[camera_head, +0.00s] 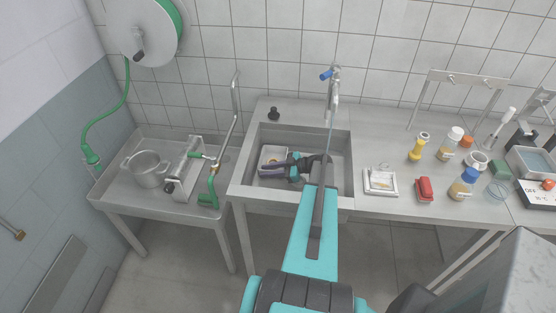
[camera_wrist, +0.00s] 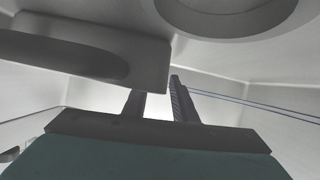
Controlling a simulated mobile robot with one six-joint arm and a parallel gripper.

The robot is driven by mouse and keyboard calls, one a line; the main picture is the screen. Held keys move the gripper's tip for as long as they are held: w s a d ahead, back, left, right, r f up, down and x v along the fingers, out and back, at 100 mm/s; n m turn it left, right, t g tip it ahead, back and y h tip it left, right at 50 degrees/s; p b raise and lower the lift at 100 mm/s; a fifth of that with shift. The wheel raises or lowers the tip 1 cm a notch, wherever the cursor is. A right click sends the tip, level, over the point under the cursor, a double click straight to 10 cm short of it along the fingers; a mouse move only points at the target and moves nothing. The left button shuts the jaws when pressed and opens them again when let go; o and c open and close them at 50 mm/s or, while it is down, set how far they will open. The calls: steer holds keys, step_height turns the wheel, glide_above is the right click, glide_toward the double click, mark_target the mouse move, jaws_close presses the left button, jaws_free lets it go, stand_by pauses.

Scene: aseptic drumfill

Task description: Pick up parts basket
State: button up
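The parts basket (camera_head: 267,152) appears as a small pale-grey box in the left part of the steel sink basin (camera_head: 262,185). My gripper (camera_head: 280,163) reaches down into the sink from the right and overlaps the basket, hiding part of it. In the wrist view, the two dark fingers of my gripper (camera_wrist: 158,92) stand apart with a bright gap between them. A grey block with a rounded recess (camera_wrist: 85,58), possibly part of the basket, covers the left fingertip. Whether the fingers touch it cannot be told.
A tap (camera_head: 333,90) stands behind the sink. A dark knob (camera_head: 273,114) is on the back ledge. Left stands a lower table with a steel pot (camera_head: 147,168). Right on the counter are a white tray (camera_head: 380,181), a red item (camera_head: 425,189) and several bottles.

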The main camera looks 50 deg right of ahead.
steer(key=shift+w+a+f, duration=0.15)
steer(key=shift+w+a, duration=0.05)
steer(key=shift+w, duration=0.1)
stand_by(0.4)
jaws_close()
